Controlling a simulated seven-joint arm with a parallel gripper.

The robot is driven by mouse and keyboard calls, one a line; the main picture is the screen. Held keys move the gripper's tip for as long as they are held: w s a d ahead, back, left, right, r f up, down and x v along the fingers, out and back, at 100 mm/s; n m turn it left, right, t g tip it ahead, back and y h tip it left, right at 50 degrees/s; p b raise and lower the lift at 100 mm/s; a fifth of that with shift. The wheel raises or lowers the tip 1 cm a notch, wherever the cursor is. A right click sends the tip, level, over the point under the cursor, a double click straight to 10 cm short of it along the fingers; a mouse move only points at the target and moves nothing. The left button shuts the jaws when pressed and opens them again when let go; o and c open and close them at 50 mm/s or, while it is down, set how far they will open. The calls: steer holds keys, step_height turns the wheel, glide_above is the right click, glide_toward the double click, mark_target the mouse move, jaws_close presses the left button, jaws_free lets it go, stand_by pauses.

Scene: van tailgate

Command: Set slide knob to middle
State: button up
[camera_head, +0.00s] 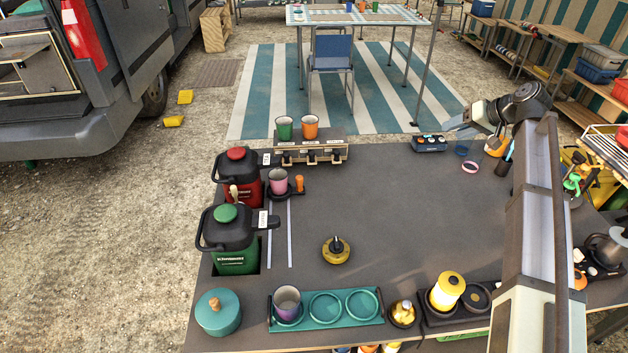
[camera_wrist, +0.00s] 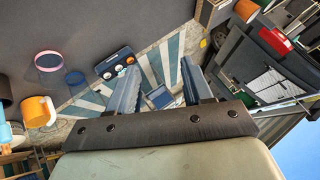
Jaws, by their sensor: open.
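A small dark blue control box (camera_head: 429,144) sits at the far edge of the grey table, with a few light and orange round parts on top. It also shows in the wrist view (camera_wrist: 115,63), left of my fingers. A slide knob is too small to make out for sure, so I cannot tell its position. My gripper (camera_head: 450,124) is above and just right of the box in the head view. In the wrist view its two fingers (camera_wrist: 161,67) stand apart, with nothing between them. They appear clear of the box.
An orange mug (camera_wrist: 38,112) and hoops (camera_head: 468,166) are near the box on its right in the head view. A rack with cups (camera_head: 310,152) stands to its left. A yellow-black knob (camera_head: 336,250) sits mid-table. Much of the table's middle is clear.

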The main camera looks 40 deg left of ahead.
steer(key=s+a+f+n+g+h, duration=0.25)
steer(key=s+a+n, duration=0.45)
steer(key=s+a, duration=0.7)
steer(key=n+h, duration=0.2)
steer(key=n, duration=0.6)
glide_toward(301, 178)
steer(key=x, duration=1.1)
steer(key=shift+a+f, duration=0.1)
steer(key=shift+f, duration=0.05)
jaws_close()
